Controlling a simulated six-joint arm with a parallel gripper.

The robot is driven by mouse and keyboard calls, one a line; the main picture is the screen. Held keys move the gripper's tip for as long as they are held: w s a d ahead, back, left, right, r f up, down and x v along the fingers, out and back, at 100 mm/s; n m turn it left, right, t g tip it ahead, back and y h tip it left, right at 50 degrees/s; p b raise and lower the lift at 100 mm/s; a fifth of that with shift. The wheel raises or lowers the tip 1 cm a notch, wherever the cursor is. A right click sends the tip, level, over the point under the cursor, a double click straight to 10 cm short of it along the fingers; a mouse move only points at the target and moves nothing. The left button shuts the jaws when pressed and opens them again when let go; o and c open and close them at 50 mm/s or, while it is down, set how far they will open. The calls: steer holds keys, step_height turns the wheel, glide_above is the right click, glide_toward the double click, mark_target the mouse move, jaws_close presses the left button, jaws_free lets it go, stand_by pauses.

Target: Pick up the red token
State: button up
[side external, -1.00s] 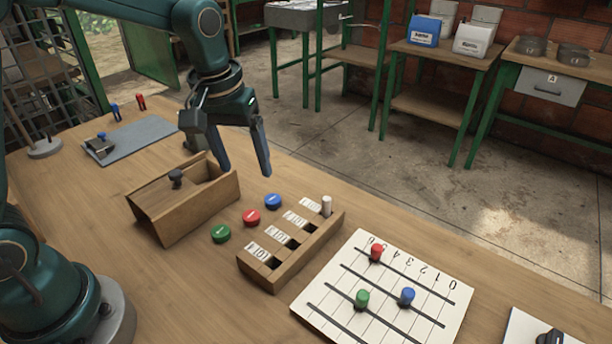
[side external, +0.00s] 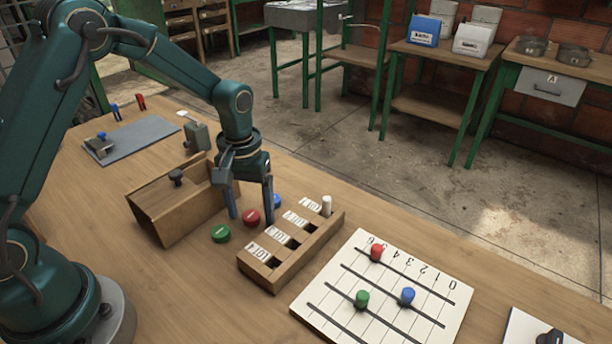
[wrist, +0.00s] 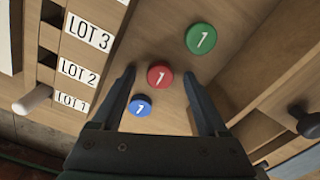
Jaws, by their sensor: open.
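The red token (side external: 251,216) is a small round disc lying on the table. In the wrist view the red token (wrist: 160,76), marked 1, lies between the fingertips of my gripper (wrist: 160,78), apart from both. My gripper (side external: 251,218) is open and empty, its fingers pointing down around the red token; its exact height above the table is hard to tell. The blue token (wrist: 140,105) lies close by and is partly hidden behind a finger in the side view (side external: 277,202). The green token (side external: 221,233) lies to the left, outside the fingers.
A slotted wooden rack (side external: 290,250) with lot labels stands to the right. A wooden box (side external: 175,203) with a black knob is close on the left. A white board (side external: 385,300) with red, green and blue pegs lies at the front right.

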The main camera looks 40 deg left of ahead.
jaws_close()
